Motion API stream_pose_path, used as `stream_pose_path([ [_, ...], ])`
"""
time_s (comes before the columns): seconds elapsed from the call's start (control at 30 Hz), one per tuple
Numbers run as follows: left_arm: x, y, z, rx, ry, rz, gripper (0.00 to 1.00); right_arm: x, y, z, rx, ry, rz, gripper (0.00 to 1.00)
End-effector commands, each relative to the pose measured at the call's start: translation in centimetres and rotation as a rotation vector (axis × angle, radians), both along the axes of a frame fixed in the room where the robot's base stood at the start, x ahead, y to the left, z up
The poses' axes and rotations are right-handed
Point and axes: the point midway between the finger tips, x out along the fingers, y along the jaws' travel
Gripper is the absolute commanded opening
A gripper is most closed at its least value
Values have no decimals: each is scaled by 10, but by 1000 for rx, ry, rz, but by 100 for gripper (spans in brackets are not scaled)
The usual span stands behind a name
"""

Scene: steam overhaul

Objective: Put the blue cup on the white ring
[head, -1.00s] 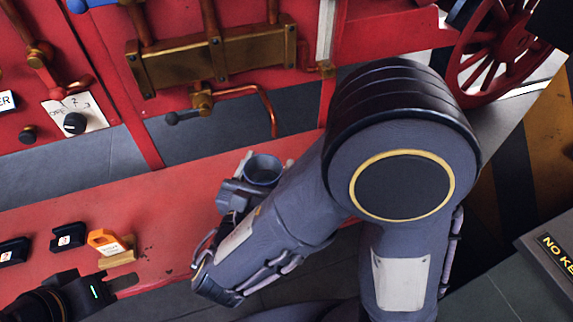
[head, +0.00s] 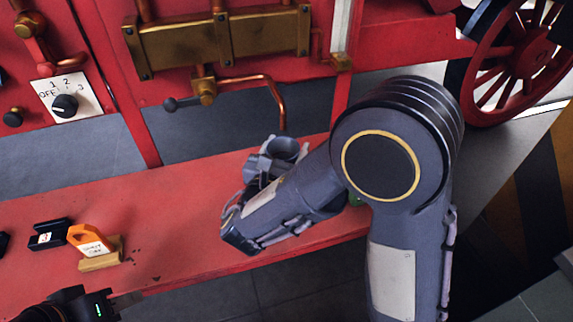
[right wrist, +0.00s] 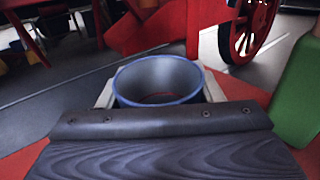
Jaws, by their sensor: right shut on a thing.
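The blue cup (head: 283,150) stands out above the red bench, its open mouth facing up, in the head view. My right gripper (head: 272,158) is shut on it, with a pale finger on either side. In the right wrist view the blue-rimmed cup (right wrist: 155,74) sits between the fingers, and I see into its grey inside. Whether its base touches the bench is hidden. My left gripper (head: 122,301) is low at the left, in front of the bench edge; its finger opening is unclear. I see no white ring; my right arm covers part of the bench.
An orange piece (head: 88,239) on a wooden block and a black labelled holder (head: 48,236) sit on the red bench (head: 180,215) at left. A copper pipe (head: 279,105) hangs behind the cup. A green object (right wrist: 300,95) stands right in the wrist view. The bench's middle is clear.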

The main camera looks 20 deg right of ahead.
Motion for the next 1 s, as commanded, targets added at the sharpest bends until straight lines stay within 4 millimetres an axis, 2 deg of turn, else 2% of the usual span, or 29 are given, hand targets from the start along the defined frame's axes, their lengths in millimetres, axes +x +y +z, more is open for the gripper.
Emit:
stream_pose_path([
  [0.07,0,0,-12,0,0,0,36,6,-3,-13,-1,0,-2,27],
  [0.2,0,0,-33,0,1,0,36,4,-2,-36,-1,0,0,27],
  [0.63,0,0,-36,0,0,0,36,4,-2,-40,-1,-1,0,27],
  [0.67,0,0,-35,0,0,0,36,4,-2,-40,0,0,0,61],
  [0.7,0,0,-34,0,0,0,36,4,-2,-39,0,0,0,66],
  [0.83,0,0,-34,0,0,0,36,4,-2,-39,0,0,0,82],
  [1.0,0,0,-34,0,0,0,36,4,-2,-39,0,0,0,82],
])
